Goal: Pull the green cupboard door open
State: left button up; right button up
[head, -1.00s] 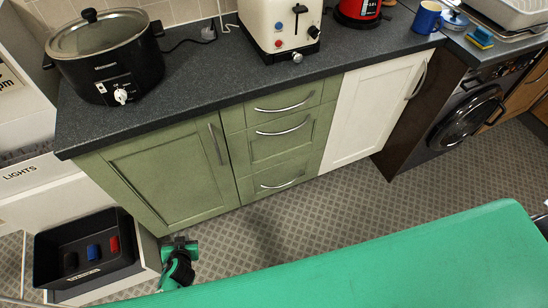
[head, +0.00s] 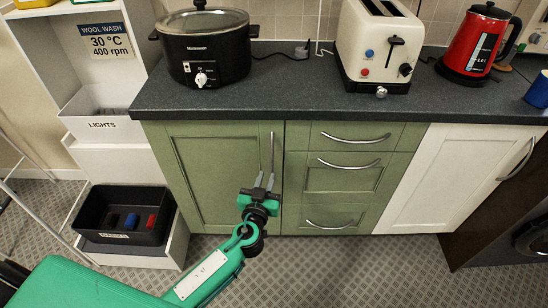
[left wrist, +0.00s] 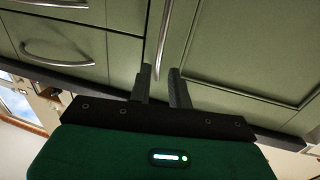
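The green cupboard door (head: 218,180) is shut, flush with the drawer fronts beside it. Its upright metal bar handle (head: 272,149) is near the door's right edge. My left gripper (head: 265,178) is at the handle's lower end, in front of the door. In the left wrist view, the fingers (left wrist: 161,80) are apart, with the handle (left wrist: 164,40) running down between them. The gap around the bar shows the gripper is open, not clamped. Whether a finger touches the bar I cannot tell. My right gripper is not in view.
Green drawers (head: 343,178) with curved handles are right of the door, then a white door (head: 450,180). A black tray (head: 165,224) stands low at left. The worktop (head: 300,100) overhangs, carrying a slow cooker (head: 205,50), toaster (head: 372,50) and red kettle (head: 475,45).

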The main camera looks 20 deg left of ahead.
aim_at(271, 160)
pick_arm(q)
jog(key=w, duration=0.6)
jog(key=w+p, duration=0.1)
jog(key=w, duration=0.2)
jog(key=shift+a, duration=0.4)
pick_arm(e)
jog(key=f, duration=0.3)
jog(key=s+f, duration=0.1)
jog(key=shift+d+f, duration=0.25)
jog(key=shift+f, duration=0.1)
pick_arm(q)
jog(key=shift+c, duration=0.4)
grip_shut()
